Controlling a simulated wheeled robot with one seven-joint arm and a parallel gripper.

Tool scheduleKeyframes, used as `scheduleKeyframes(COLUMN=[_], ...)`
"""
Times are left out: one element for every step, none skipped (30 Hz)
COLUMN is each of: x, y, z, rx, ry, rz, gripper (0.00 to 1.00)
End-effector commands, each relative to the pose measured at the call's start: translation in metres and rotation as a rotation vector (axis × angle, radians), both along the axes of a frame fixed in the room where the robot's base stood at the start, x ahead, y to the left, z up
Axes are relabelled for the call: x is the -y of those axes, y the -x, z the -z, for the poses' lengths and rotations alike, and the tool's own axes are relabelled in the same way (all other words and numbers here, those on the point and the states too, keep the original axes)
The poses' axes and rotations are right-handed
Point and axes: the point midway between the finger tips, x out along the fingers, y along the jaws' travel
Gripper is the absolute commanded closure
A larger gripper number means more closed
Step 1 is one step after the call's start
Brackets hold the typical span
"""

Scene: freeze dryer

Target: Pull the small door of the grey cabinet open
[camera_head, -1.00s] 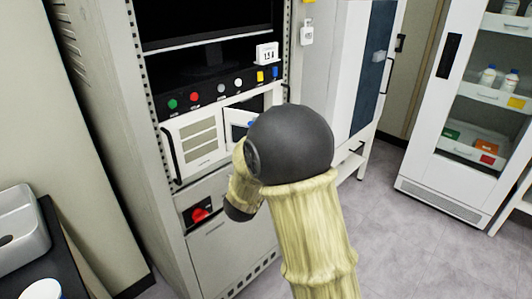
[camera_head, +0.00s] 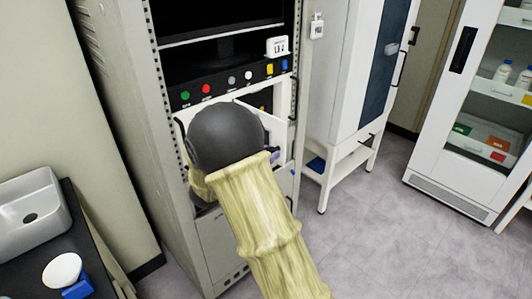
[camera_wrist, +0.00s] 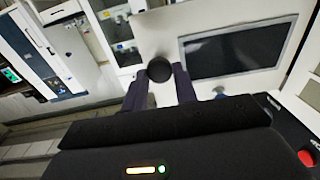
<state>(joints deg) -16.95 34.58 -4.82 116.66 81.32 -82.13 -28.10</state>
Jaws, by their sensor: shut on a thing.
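The grey cabinet (camera_head: 222,243) stands in the middle of the head view. Its small white door (camera_head: 264,122) stands ajar, swung outward from the front, partly hidden behind my arm. In the wrist view the door (camera_wrist: 165,35) is a pale panel with a dark window and a round black knob (camera_wrist: 159,69). My gripper (camera_wrist: 160,78) is shut on this knob, with a dark finger on each side. In the head view my forearm hides most of the gripper.
A row of coloured buttons (camera_head: 232,82) sits above the door. A white stand-mounted unit (camera_head: 341,65) and a glass-fronted cabinet (camera_head: 425,160) stand to the right. Grey floor (camera_head: 350,240) is clear at the right.

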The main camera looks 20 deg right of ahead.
Motion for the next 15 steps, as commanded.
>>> scheduleKeyframes(x=[-0.0033,-0.0035,-0.0037,-0.0039,-0.0040,-0.0042,-0.0043,-0.0044,-0.0045,-0.0044,-0.0042,-0.0037,-0.0034,-0.0032,-0.0028], y=[-0.0028,-0.0029,-0.0029,-0.0031,-0.0031,-0.0032,-0.0032,-0.0033,-0.0034,-0.0032,-0.0030,-0.0027,-0.0025,-0.0023,-0.0021], z=[-0.0027,-0.0028,-0.0028,-0.0029,-0.0029,-0.0030,-0.0030,-0.0030,-0.0031,-0.0029,-0.0028,-0.0025,-0.0023,-0.0022,-0.0020], rx=[0.007,0.007,0.007,0.007,0.008,0.008,0.008,0.008,0.008,0.008,0.007,0.007,0.006,0.006,0.005], ry=[0.001,0.001,0.001,0.001,0.001,0.001,0.001,0.001,0.001,0.001,0.001,0.000,0.001,0.001,0.001], rz=[-0.012,-0.012,-0.013,-0.013,-0.014,-0.014,-0.015,-0.015,-0.015,-0.015,-0.014,-0.013,-0.012,-0.011,-0.010], gripper=[1.00,1.00,1.00,1.00,1.00,1.00,1.00,1.00,0.64,0.58,0.52,0.50,0.50,0.50,0.50])
